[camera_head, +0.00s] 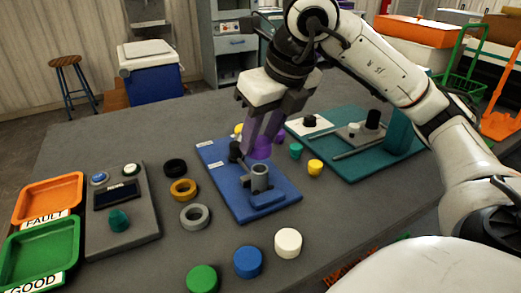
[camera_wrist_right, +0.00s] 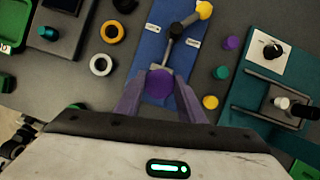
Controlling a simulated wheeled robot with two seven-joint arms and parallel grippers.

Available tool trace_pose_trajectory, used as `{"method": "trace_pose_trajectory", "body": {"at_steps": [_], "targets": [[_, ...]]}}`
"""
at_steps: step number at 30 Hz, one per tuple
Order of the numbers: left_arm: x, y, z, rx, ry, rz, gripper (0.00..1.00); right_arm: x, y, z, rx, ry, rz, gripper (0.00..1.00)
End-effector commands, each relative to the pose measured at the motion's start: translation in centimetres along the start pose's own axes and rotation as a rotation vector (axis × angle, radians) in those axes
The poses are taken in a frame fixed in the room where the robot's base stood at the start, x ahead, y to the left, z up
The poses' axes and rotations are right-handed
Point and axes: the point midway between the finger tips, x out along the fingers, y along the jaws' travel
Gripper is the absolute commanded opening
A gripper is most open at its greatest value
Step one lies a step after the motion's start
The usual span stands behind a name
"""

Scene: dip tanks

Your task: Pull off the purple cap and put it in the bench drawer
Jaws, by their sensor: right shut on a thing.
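My right gripper (camera_head: 262,136) has its purple-tinted fingers shut on a purple cap (camera_head: 260,152), above the blue fixture plate (camera_head: 222,180). In the right wrist view the cap (camera_wrist_right: 160,88) sits between the two fingertips of the gripper (camera_wrist_right: 160,97). A grey cylindrical holder (camera_head: 260,178) stands on the plate in front of the cap. I cannot tell whether the cap still touches anything below. A second, small purple piece (camera_wrist_right: 231,43) lies to the right of the plate. I cannot make out a bench drawer. My left gripper is out of view.
Teal (camera_head: 296,150) and yellow (camera_head: 315,167) caps lie right of the plate, near a teal fixture board (camera_head: 350,168). Rings (camera_head: 183,189) and a control box (camera_head: 122,220) are left. Green, blue and white (camera_head: 288,243) caps stand in front. Orange (camera_head: 48,197) and green trays are at far left.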

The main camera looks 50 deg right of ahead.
Motion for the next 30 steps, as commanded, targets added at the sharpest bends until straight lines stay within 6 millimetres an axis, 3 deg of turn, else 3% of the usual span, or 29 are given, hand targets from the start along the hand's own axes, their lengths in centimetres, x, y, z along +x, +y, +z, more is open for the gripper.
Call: {"method": "trace_pose_trajectory", "body": {"at_steps": [3, 9, 30], "targets": [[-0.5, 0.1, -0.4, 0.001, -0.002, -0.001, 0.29, -2.4, 0.1, 1.0, -0.001, -0.003, 0.003, 0.14], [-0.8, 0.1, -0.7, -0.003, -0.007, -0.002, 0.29, -4.3, 0.0, 1.8, 0.000, 0.000, 0.001, 0.14], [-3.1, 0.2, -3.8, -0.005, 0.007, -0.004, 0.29, -7.5, 0.0, 3.1, 0.000, 0.001, 0.000, 0.14]]}}
